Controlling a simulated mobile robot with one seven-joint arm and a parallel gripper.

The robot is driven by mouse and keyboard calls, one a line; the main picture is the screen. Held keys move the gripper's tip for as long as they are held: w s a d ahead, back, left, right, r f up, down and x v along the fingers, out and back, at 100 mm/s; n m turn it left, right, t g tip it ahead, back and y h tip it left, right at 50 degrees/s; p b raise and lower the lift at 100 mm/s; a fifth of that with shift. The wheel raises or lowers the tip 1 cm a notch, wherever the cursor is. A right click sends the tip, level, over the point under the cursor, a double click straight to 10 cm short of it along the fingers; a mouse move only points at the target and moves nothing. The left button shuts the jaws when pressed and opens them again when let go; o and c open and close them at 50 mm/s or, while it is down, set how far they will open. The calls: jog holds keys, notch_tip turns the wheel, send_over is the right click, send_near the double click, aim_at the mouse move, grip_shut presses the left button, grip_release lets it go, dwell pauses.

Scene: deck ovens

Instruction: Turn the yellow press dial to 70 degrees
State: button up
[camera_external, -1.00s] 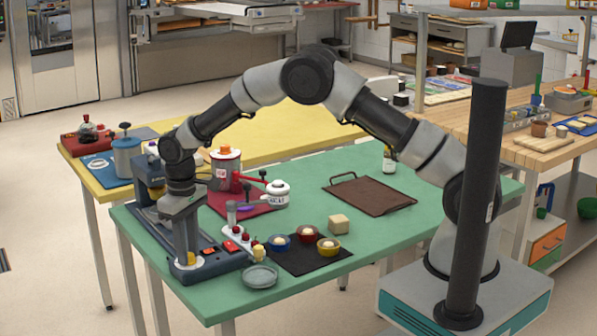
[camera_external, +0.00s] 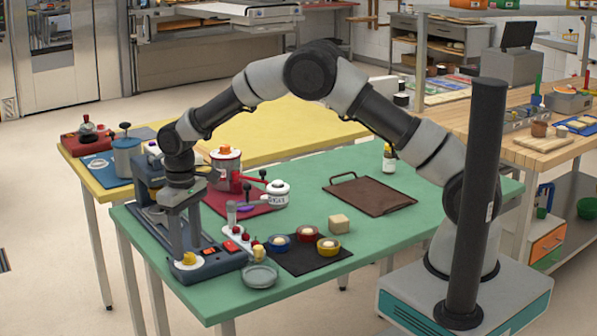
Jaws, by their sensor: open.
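The yellow press dial (camera_external: 188,259) sits on a pale round plate at the front left end of the dark blue-grey press base (camera_external: 222,262), on the green table. My gripper (camera_external: 186,246) points down just above and behind the dial. Its fingers look apart with nothing between them. The dial's top shows clear below the fingertips; I see no contact, but a small gap is hard to judge. The dial's angle is too small to read. Red buttons (camera_external: 231,246) are on the same base, right of the dial.
A glass dish (camera_external: 260,275) and a white rack with red and yellow knobs (camera_external: 240,238) stand close to the right of the press. Small bowls (camera_external: 328,246) lie on a black mat.

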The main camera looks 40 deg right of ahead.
aim_at(188, 254)
notch_tip(188, 254, up, 16)
jog(key=p, duration=0.1)
jog(key=shift+f, duration=0.15)
dwell(0.3)
